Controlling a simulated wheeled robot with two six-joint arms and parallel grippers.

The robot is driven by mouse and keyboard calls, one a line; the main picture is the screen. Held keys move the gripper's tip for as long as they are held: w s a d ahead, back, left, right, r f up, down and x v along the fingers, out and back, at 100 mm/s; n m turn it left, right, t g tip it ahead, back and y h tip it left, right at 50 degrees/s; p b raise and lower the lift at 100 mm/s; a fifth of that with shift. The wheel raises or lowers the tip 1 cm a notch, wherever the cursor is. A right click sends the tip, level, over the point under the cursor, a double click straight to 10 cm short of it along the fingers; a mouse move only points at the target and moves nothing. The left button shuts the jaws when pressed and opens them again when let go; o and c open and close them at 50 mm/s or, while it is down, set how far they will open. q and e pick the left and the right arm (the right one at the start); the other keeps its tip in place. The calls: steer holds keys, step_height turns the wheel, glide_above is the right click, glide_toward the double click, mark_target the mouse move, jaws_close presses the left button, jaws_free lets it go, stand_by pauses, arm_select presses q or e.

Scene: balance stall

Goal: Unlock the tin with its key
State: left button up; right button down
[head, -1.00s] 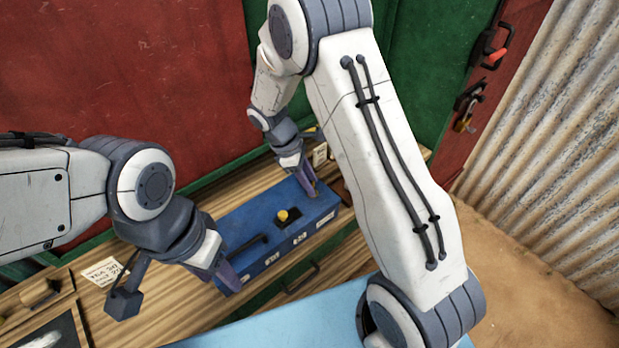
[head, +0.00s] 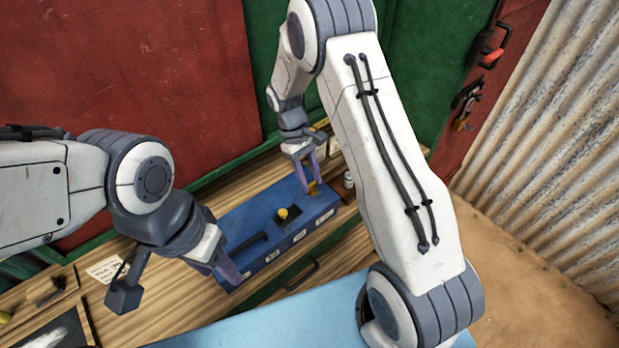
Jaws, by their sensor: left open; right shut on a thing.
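The blue tin (head: 262,222) lies on the wooden counter, with a black handle (head: 246,246) and a round yellow piece (head: 283,214) on a dark plate on its top. My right gripper (head: 311,186) is over the tin's far right end, shut on a small yellow thing (head: 313,189), which looks like the key. I cannot tell whether that thing touches the tin. My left gripper (head: 229,271) is open at the tin's near left end, by the handle. Its fingers partly hide that end.
A paper note (head: 103,269) and a wooden tray (head: 40,292) are on the counter at left. A small bottle (head: 348,180) stands just right of the tin. A light blue surface (head: 290,318) lies in front. Padlocks hang on the red post at upper right.

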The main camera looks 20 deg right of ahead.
stand_by(0.3)
steer(key=shift+c, duration=2.4)
jaws_free()
steer(key=b+v, duration=0.2)
steer(key=v, duration=0.8)
steer(key=shift+r, duration=0.25)
steer(key=shift+d, duration=0.1)
